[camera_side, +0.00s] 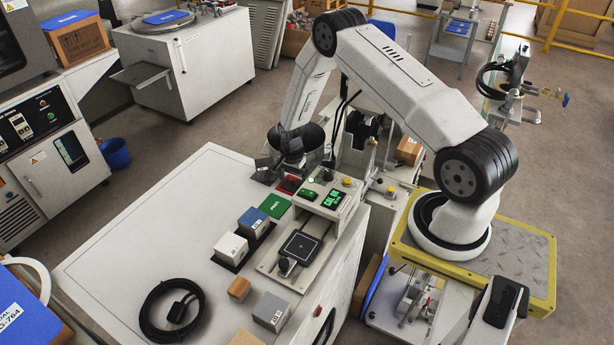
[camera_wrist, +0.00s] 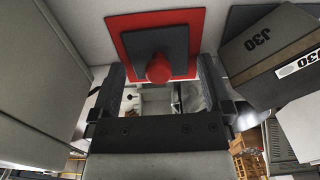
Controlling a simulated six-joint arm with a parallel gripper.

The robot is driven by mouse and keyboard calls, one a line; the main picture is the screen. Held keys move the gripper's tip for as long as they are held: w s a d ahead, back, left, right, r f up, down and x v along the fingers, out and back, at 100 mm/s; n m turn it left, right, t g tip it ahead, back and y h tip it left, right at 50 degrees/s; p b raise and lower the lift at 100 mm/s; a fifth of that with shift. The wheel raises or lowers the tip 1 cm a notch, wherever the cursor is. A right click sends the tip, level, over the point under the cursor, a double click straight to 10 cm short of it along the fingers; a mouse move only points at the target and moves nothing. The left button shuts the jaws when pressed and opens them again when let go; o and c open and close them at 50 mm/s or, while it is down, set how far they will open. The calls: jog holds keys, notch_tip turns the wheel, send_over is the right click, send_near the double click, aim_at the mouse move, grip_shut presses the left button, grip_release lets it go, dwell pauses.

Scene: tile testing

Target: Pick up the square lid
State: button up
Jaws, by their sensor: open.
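In the wrist view, a dark grey square plate with a round red knob, which looks like the square lid (camera_wrist: 178,43), lies on a larger red square (camera_wrist: 125,30). My gripper (camera_wrist: 161,70) is open, with one finger on each side of the knob in the picture. I cannot tell whether either finger touches it. In the side view, my gripper (camera_side: 282,166) hangs low over the far right part of the white bench top, close to the red square (camera_side: 289,184). The lid is small and partly hidden there.
Beside the red square lie a green tile (camera_side: 274,206), a blue-topped block (camera_side: 254,221) and a white block (camera_side: 231,249). A tester with a green display (camera_side: 334,199) stands right. A black cable coil (camera_side: 152,328) lies in front. A dark box marked J30 (camera_wrist: 270,50) sits close at right in the wrist view.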

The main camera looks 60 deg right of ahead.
aim_at(287, 180)
jog(key=c, duration=1.1)
jog(key=shift+o, duration=0.2)
jog(key=shift+r, duration=0.1)
jog(key=shift+r, duration=4.9)
jog(key=shift+w, duration=0.1)
jog(key=w+m, duration=0.4)
jog(key=w+r+m, duration=0.1)
jog(key=w+m, duration=0.1)
jog(key=shift+w+m, duration=0.3)
jog(key=shift+m, duration=0.1)
jog(key=shift+w+a+r+m, duration=0.1)
jog(key=shift+w+r+m, duration=0.05)
jog(key=shift+w+m, duration=0.45)
jog(key=shift+w+r+m, duration=0.1)
jog(key=shift+w+m, duration=0.4)
jog(key=shift+m, duration=0.2)
